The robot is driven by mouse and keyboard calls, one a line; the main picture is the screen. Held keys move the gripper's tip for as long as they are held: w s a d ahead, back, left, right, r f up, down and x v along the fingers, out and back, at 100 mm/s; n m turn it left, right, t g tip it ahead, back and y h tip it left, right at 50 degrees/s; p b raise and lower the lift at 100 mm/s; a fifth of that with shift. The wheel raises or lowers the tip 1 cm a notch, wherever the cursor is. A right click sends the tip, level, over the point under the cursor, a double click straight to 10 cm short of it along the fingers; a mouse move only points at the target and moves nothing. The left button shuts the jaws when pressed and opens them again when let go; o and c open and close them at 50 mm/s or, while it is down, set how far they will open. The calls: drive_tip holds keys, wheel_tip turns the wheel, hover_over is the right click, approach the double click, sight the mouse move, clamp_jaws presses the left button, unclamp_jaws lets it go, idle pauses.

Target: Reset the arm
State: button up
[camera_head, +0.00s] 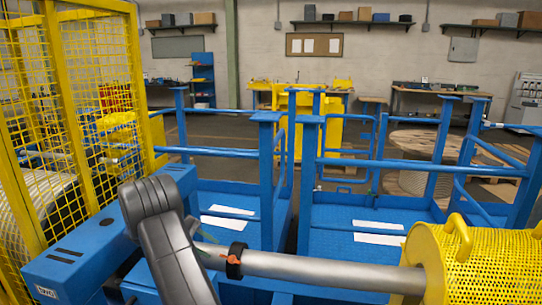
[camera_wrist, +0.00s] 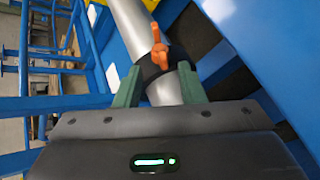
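My gripper (camera_wrist: 160,72) shows in the wrist view with two green fingers spread apart and nothing clearly clamped between them. Beyond and between the fingertips is a grey metal shaft (camera_wrist: 131,22) with a black collar (camera_wrist: 150,72) and an orange lever (camera_wrist: 160,52). I cannot tell whether the fingers touch the collar. In the head view my dark grey arm bends down at lower left, mostly hiding the gripper; a green finger shows beside the shaft (camera_head: 310,268). The black collar (camera_head: 236,260) sits right of my arm.
A yellow perforated guard (camera_head: 490,265) covers the shaft's right end. A yellow mesh fence (camera_head: 70,120) stands at left. Blue railings (camera_head: 400,165) and platforms (camera_head: 330,245) lie behind the shaft. A blue beam (camera_head: 95,250) runs close to my arm at lower left.

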sight(229, 258)
drive_tip(key=x, duration=0.7)
drive_tip(key=shift+p, duration=0.4)
drive_tip(key=shift+w+d, duration=0.1)
drive_tip(key=shift+d, duration=0.25)
drive_tip(key=shift+m+g+y+p, duration=0.7)
drive_tip(key=shift+m+g+y, duration=0.1)
drive_tip(key=shift+m+y, duration=0.45)
